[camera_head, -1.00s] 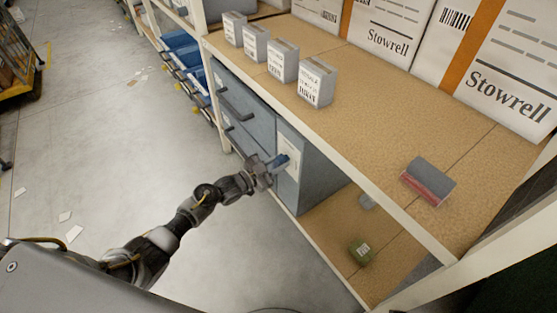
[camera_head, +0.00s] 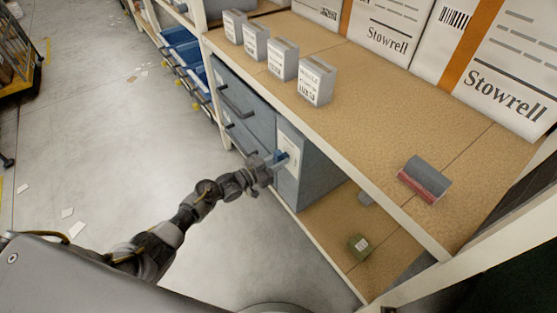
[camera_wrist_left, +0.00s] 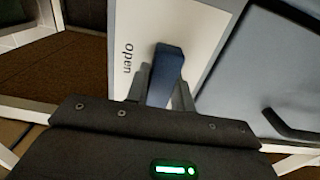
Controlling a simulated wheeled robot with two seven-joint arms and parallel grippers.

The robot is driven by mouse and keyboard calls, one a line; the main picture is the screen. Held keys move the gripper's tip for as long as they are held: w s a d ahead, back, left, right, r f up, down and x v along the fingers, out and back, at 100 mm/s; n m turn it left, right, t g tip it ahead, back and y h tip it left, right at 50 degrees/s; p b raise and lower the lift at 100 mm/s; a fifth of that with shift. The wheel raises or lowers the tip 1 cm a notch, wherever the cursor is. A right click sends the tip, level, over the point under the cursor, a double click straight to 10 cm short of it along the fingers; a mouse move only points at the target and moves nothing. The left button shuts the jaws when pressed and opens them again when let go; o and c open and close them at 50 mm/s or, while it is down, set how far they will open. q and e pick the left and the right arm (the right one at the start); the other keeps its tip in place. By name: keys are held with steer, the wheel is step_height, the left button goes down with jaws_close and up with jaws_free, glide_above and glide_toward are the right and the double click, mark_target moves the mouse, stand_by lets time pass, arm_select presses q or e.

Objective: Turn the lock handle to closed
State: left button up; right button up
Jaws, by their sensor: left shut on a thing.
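The blue lock handle (camera_wrist_left: 166,72) sits on a pale plate (camera_wrist_left: 200,30) on the front of a grey-blue cabinet. The word "open" is printed on the plate beside the handle. In the head view the handle (camera_head: 281,157) is small and partly hidden by my gripper. My left gripper (camera_wrist_left: 158,92) is shut on the handle, with one finger on each side of it. In the head view the left gripper (camera_head: 275,163) reaches the cabinet front from the left. My right gripper does not show.
The grey cabinet (camera_head: 318,165) with dark drawer handles stands under the rack's upper shelf (camera_head: 400,125). Several small boxes (camera_head: 316,82), large Stowrell cartons (camera_head: 500,70) and a grey-red item (camera_head: 425,180) sit on that shelf. The floor (camera_head: 110,130) at left is mostly clear.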

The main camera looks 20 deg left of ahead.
arm_select(q)
steer(key=o, duration=1)
steer(key=p+v, duration=0.1)
steer(key=v, duration=0.9)
steer(key=shift+s+a, duration=0.25)
steer(key=shift+s, duration=0.05)
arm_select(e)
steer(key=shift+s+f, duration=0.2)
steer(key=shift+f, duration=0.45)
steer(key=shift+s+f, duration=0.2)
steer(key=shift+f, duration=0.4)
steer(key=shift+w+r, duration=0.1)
